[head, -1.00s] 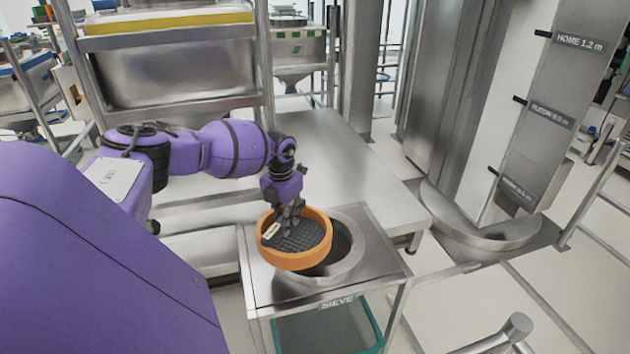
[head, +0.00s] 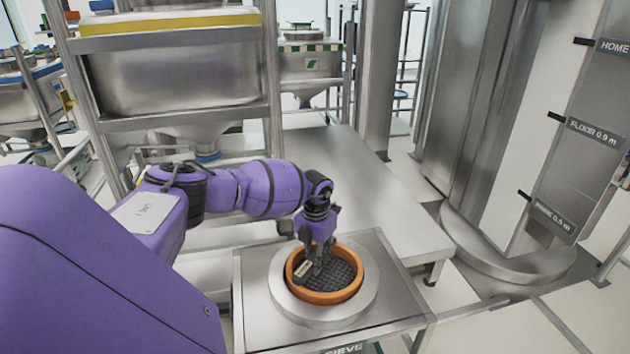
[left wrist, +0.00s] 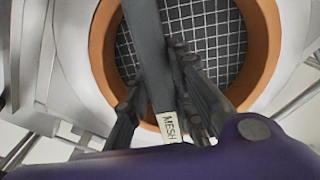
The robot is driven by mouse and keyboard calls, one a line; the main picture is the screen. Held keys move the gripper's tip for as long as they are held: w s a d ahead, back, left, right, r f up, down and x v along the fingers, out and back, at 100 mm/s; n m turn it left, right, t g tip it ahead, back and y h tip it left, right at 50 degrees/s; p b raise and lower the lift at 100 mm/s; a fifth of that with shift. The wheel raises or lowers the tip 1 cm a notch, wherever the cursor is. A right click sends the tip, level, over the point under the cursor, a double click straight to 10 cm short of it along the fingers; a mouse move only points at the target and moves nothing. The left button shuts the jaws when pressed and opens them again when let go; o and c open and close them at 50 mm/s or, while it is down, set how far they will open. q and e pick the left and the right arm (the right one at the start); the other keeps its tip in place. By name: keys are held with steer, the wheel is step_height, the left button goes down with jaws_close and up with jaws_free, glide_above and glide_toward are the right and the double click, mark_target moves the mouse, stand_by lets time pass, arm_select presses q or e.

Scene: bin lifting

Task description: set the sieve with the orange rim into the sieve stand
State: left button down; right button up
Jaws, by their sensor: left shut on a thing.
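The sieve with the orange rim (head: 362,264) sits over the round opening of the sieve stand (head: 262,315), its dark mesh facing up. The stand's pale ring (head: 368,304) surrounds the rim on all visible sides. I cannot tell how deep the sieve rests. My left gripper (head: 318,268) is above the mesh, shut on the sieve's dark handle bar. In the left wrist view the fingers (left wrist: 165,105) close around this bar, and a "MESH" tag (left wrist: 169,127) shows beside it. The orange rim also shows there (left wrist: 268,40). My right gripper is not in view.
A steel table (head: 385,205) stands behind the stand, its top mostly clear. A rack with a steel bin with a yellow rim (head: 170,22) stands at the back left. A steel column (head: 465,130) with height labels stands on the right.

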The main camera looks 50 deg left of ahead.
arm_select(q)
steer(key=shift+a+f, duration=0.1)
steer(key=shift+f, duration=0.4)
steer(key=shift+s+r, duration=0.25)
steer(key=shift+r, duration=0.1)
steer(key=shift+w+f, duration=0.15)
steer(key=shift+f, duration=0.1)
steer(key=c, duration=1.5)
jaws_free()
steer(key=shift+c, duration=0.2)
step_height(320, 180, up, 12)
steer(key=shift+r+p, duration=0.2)
steer(key=shift+p, duration=0.25)
steer(key=shift+f, duration=0.1)
